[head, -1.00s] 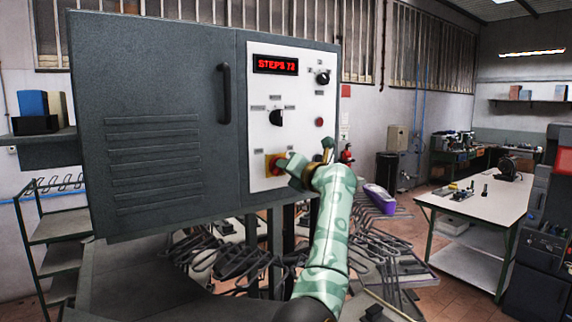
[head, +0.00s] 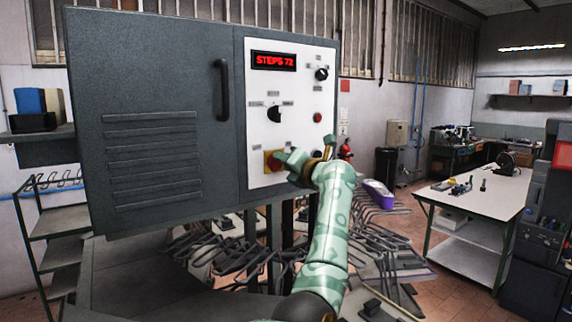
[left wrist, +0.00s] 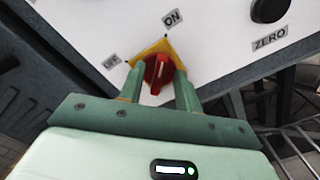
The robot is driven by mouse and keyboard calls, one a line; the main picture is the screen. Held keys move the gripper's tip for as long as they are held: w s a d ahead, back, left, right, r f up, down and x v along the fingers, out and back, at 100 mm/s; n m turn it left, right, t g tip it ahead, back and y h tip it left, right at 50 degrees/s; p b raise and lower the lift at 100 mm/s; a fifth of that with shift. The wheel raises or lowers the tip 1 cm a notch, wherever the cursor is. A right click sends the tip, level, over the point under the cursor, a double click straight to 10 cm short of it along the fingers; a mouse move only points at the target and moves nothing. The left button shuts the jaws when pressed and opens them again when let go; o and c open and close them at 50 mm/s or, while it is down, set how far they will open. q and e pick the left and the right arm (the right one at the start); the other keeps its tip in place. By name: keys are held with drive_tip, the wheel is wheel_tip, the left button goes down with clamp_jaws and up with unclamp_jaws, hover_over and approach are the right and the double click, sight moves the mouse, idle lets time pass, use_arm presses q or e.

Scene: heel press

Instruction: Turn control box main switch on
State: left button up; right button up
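The control box (head: 160,120) is a dark grey cabinet with a white panel on its right side. Its main switch (left wrist: 160,73) is a red knob with a white line on a yellow plate, low on the panel. In the left wrist view the ON label is above the knob and the OFF label is to its left; the white line points roughly up towards ON. My left gripper (head: 286,161) is at the switch, with one finger against each side of the knob. In the head view it partly hides the knob. My right gripper is not in view.
The panel also has a red display (head: 273,61) reading STEPS 72, black selector knobs (head: 273,114) and a red button (head: 317,117). A door handle (head: 222,90) sticks out left of the panel. A white worktable (head: 465,205) stands at the right.

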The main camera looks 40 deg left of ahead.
use_arm(q)
drive_tip(key=shift+f, duration=0.1)
drive_tip(key=b+v, duration=0.7)
drive_tip(key=v, duration=0.9)
drive_tip(key=shift+d, duration=0.15)
